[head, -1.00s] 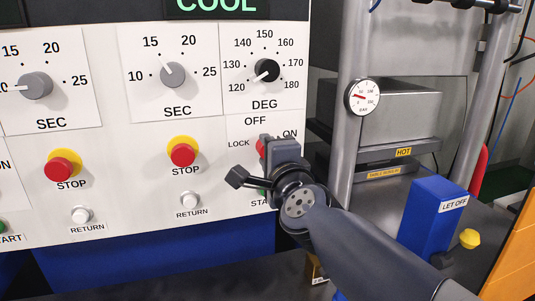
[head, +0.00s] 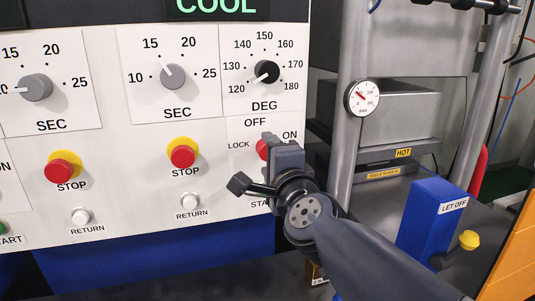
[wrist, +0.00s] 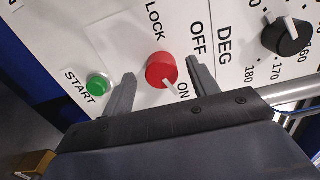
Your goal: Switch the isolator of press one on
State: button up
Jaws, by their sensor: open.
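The isolator is a red rotary knob (wrist: 161,68) on the white panel, with LOCK, OFF and ON printed around it. A pale pointer mark at its edge faces the ON side in the wrist view. In the head view the knob (head: 262,150) is mostly hidden behind my gripper (head: 268,163). My gripper (wrist: 160,75) is open, with one finger on each side of the knob in the wrist view. Gaps show between the knob and both fingers. I cannot tell how far the fingertips are from the panel.
A green START button (wrist: 97,85) is close to one finger. The black DEG dial (head: 266,72) is above the isolator. Red STOP buttons (head: 182,156) and a white RETURN button (head: 190,201) are to the left. A metal press post (head: 345,150) and a blue LET OFF box (head: 435,220) are to the right.

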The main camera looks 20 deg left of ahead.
jog(key=p+v, duration=0.2)
jog(key=v, duration=0.7)
jog(key=shift+s+p, duration=0.2)
jog(key=shift+p, duration=0.2)
jog(key=b+x, duration=0.3)
jog(key=x, duration=0.8)
jog(key=shift+d, duration=0.2)
